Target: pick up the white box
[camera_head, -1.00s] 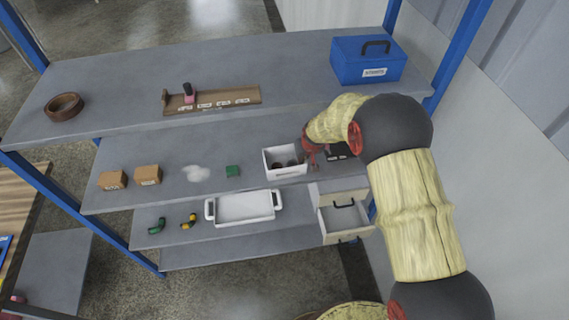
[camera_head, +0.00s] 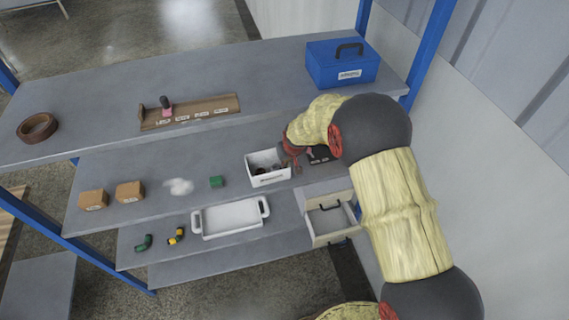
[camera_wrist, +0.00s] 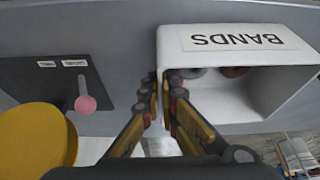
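The white box (camera_head: 268,178) stands on the middle shelf, toward its right end. It is open on top, holds some dark round items, and reads BANDS in the wrist view (camera_wrist: 240,38). My gripper (camera_wrist: 161,82) is at the box's side wall, on the right in the head view. One finger is outside the box and one inside, with the thin wall between the tips. The fingertips sit close together and look shut on the wall. In the head view my gripper (camera_head: 292,155) is small and partly hidden by my arm. The box looks upright on the shelf.
A dark panel with a pink-knobbed lever (camera_wrist: 85,102) is close beside my gripper. The upper shelf (camera_head: 235,75) overhangs behind.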

